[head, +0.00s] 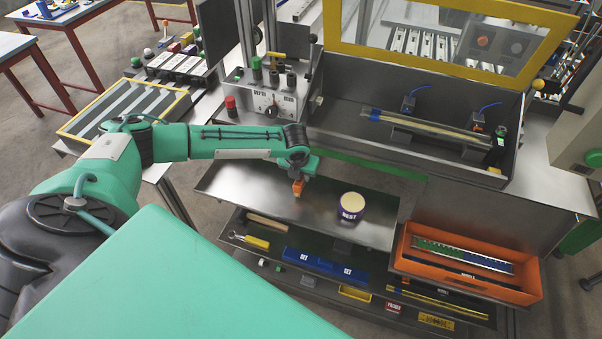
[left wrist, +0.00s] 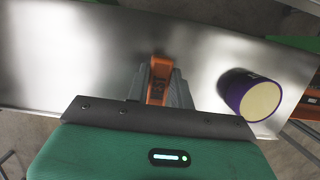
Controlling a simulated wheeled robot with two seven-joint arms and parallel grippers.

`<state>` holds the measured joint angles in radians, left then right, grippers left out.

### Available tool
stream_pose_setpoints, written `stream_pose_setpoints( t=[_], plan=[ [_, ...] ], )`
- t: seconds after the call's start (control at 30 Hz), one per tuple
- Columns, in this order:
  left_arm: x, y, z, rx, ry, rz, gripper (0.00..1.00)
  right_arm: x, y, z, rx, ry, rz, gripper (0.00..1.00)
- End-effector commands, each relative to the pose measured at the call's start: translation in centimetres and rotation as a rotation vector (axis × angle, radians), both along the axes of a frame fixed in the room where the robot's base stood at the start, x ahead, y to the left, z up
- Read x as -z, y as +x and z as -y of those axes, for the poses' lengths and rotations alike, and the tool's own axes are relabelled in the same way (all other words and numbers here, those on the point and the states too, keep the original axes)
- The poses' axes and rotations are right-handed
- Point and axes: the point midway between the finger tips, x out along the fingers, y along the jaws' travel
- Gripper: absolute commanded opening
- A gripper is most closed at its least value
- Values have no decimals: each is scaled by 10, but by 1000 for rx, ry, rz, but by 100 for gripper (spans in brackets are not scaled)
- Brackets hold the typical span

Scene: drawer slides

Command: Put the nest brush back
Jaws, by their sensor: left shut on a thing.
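My left gripper (head: 298,181) is over the grey metal shelf (head: 230,183), below the machine. It is shut on the nest brush (head: 297,188), of which a small orange part shows. In the left wrist view the nest brush (left wrist: 158,76) is an orange block between the dark fingers, with partly readable letters ending in "EST". I cannot tell whether its lower end touches the shelf. A purple tub (head: 351,207) with a pale top and white lettering stands right of the gripper, apart from it; the left wrist view shows it too (left wrist: 242,95). My right gripper is out of view.
Below the shelf, open drawers hold a wooden-handled tool (head: 267,222), a yellow-handled tool (head: 250,240) and blue boxes (head: 325,264). An orange tray (head: 468,265) stands at the right. The machine bed (head: 410,125) is behind. The shelf left of the gripper is bare.

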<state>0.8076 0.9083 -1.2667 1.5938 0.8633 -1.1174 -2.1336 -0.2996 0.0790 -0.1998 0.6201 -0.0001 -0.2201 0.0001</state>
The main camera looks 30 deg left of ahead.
Motion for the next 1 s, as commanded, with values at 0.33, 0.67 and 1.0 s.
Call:
stream_pose_setpoints(
  t=[0.33,0.67,1.0],
  plan=[
    [6,0,0,0,1,0,0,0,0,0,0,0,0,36],
    [12,0,0,0,0,1,0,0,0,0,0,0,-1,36],
    [12,0,0,0,0,0,30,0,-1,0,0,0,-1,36]
  ],
)
